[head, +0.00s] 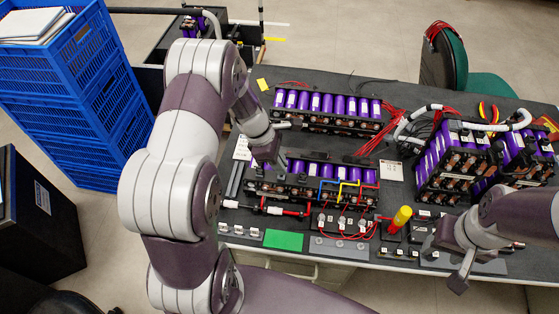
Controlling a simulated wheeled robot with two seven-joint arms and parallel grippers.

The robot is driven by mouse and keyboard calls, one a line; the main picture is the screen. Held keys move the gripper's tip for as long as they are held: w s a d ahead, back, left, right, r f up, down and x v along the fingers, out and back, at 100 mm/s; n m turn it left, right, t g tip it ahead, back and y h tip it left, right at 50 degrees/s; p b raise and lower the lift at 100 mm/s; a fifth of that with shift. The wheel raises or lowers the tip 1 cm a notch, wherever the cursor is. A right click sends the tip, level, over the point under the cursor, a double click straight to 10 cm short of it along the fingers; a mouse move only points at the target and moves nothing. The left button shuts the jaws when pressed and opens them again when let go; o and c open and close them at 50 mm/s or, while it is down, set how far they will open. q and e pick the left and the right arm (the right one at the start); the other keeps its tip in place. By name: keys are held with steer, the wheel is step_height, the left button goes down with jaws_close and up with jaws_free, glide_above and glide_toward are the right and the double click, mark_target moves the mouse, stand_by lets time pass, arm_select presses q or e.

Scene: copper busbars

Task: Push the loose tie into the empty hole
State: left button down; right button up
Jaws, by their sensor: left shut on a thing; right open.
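My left gripper (267,160) points down at the left end of the middle battery module (335,170). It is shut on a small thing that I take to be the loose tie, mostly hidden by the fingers. The module has purple cells along its back and copper and black parts along its front, with blue, yellow and red pieces at its right half. The empty hole is too small to make out or is hidden by my gripper. My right gripper (461,276) is open and empty at the front right edge of the table, well apart from the module.
A second purple-cell module (328,108) lies behind. A larger battery stack (462,165) stands at right. A yellow-and-red handled tool (400,217) stands upright in front. A green mat (283,241) and grey strips with small parts line the dark table's front edge.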

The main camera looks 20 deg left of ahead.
arm_select(q)
steer(key=shift+d+f, duration=0.15)
steer(key=shift+f, duration=0.65)
steer(key=shift+a, duration=0.25)
steer(key=shift+d, duration=0.15)
steer(key=shift+p, duration=0.45)
steer(key=shift+f, duration=0.5)
stand_by(1.5)
steer(key=c, duration=1.1)
jaws_free()
